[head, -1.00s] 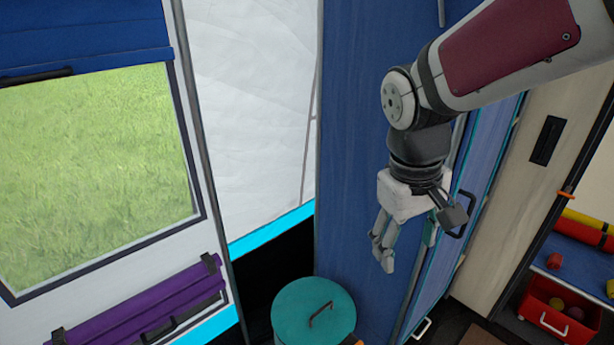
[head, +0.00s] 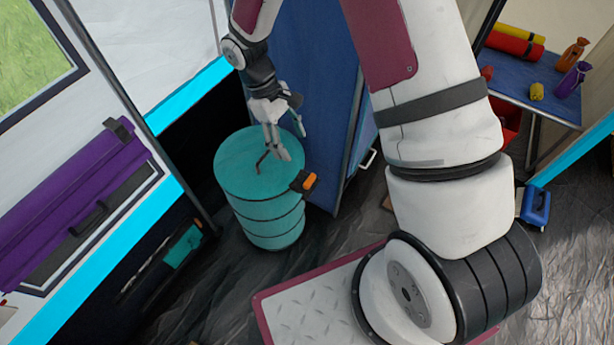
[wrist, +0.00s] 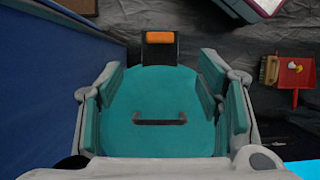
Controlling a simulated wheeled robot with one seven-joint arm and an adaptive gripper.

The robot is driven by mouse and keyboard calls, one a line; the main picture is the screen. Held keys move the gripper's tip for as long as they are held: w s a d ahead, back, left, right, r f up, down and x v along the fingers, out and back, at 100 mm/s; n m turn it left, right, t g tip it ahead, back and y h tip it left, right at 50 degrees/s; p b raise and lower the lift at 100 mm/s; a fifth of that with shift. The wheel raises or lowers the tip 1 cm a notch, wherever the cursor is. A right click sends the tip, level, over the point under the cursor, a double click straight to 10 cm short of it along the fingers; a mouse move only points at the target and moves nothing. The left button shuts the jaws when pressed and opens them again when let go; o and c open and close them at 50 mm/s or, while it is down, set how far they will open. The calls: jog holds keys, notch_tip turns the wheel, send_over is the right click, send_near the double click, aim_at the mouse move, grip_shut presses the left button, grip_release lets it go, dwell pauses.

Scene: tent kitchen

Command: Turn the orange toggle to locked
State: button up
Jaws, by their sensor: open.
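The orange toggle (head: 309,182) sits on a dark bracket at the right rim of a teal drum (head: 268,215) in the head view. In the wrist view the orange toggle (wrist: 160,37) shows at the top, beyond the far edge of the drum's lid (wrist: 160,90). A dark handle (wrist: 160,118) lies across the lid. My gripper (head: 277,155) points down over the lid in the head view. In the wrist view its fingers (wrist: 165,100) are spread wide to both sides with nothing between them. The toggle is beyond the fingers, apart from them.
A blue panel (head: 310,75) stands close behind the drum and shows along the left in the wrist view. A purple roll (head: 70,205) hangs on the left wall. A blue table (head: 520,75) with bottles stands at the right. Floor right of the drum is clear.

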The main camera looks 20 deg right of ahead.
aim_at(309, 179)
jog(key=b+x, duration=0.3)
jog(key=x, duration=1)
jog(key=shift+f, duration=0.3)
jog(key=shift+c, duration=0.6)
jog(key=c, duration=1)
